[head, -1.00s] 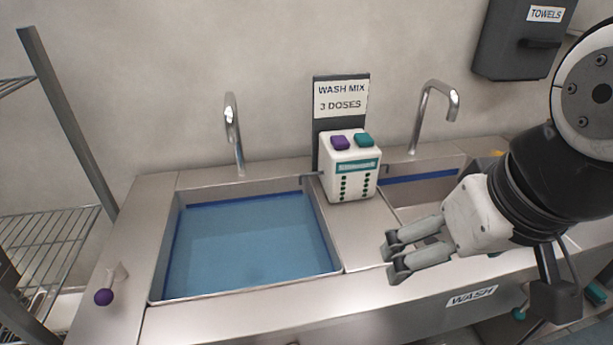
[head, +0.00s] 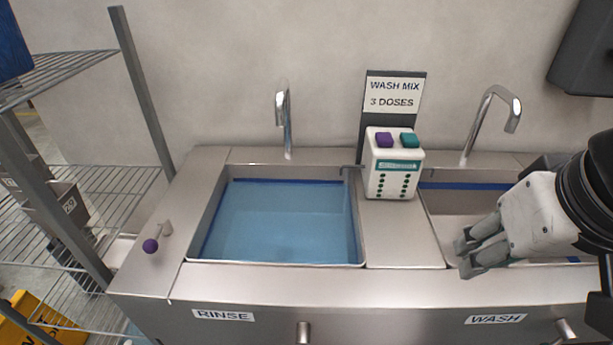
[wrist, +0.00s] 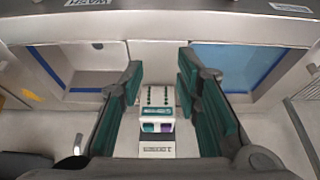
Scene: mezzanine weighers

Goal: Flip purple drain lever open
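The purple drain lever (head: 150,246) is a round purple knob on a short pale stem, on the steel counter left of the blue-filled rinse basin (head: 275,263). It lies tilted toward the front left. I cannot make it out in the wrist view. My gripper (head: 466,255) is far to its right, raised in front of the wash basin (head: 447,225). It is empty. In the wrist view my gripper (wrist: 158,72) has its two teal-padded fingers wide apart, with the dispenser seen between them.
A white dispenser (head: 391,178) with purple and teal buttons stands between the basins. Two taps (head: 287,125) (head: 487,125) rise behind. A wire shelf rack (head: 140,90) stands close to the left of the counter. Space above the rinse basin is clear.

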